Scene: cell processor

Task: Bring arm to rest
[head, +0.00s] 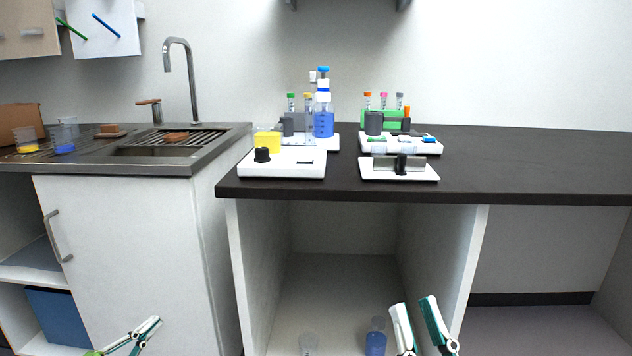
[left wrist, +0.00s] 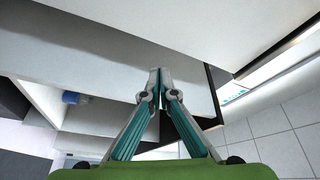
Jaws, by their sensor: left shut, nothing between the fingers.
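My left gripper (head: 150,327) is low at the left of the head view, in front of the white sink cabinet (head: 120,240). In the left wrist view the fingers of my left gripper (left wrist: 158,75) meet at the tips, with nothing between them. My right gripper (head: 415,305) is low at the right of centre, in front of the open cabinet (head: 345,235) under the counter. Its two fingers stand apart and no object shows between them.
Devices and bottles, including a blue-filled bottle (head: 324,122), stand on the dark counter (head: 540,165). The cabinet door handle (head: 57,236) sticks out at left. A faucet (head: 190,80) rises by the sink.

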